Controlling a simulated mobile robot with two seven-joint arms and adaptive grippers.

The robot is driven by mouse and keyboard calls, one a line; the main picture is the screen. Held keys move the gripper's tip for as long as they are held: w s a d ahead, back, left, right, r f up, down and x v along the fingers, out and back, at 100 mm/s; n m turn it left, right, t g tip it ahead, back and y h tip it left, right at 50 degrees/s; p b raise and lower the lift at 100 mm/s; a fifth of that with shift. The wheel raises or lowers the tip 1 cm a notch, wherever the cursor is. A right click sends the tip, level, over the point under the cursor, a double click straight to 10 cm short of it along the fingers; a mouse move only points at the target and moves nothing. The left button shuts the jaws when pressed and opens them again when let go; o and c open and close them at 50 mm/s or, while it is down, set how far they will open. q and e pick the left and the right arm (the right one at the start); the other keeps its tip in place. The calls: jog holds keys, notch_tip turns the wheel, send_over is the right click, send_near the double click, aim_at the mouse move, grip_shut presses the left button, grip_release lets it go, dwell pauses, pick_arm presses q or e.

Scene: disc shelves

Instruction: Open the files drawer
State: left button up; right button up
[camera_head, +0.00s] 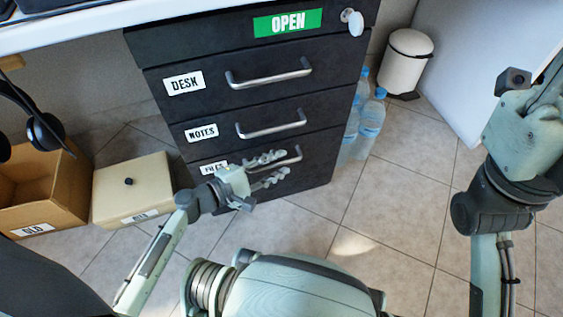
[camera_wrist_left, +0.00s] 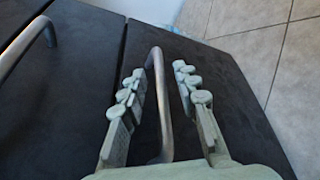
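The dark drawer cabinet (camera_head: 225,106) has drawers labelled DESK, NOTES and FILES. The files drawer (camera_head: 318,165) is the lowest and looks closed, with its label (camera_head: 213,168) partly hidden by my gripper. Its silver bar handle (camera_head: 296,154) also shows in the left wrist view (camera_wrist_left: 164,120). My left gripper (camera_head: 272,168) is at the files drawer's front. In the left wrist view its fingers (camera_wrist_left: 166,82) are apart, with the handle bar between them and a gap visible on the right. My right arm is at the right edge; its gripper is not clearly seen.
A green OPEN sign (camera_head: 288,22) is on the top drawer. A cardboard box (camera_head: 40,190) and a cream lidded box (camera_head: 132,190) stand left on the floor. Water bottles (camera_head: 370,122) and a white bin (camera_head: 405,62) are right. Tiled floor before the cabinet is clear.

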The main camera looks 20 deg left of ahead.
pick_arm(q)
jog(key=shift+w+d+f, duration=0.15)
jog(key=shift+w+d, duration=0.3)
jog(key=shift+w, duration=0.1)
grip_shut()
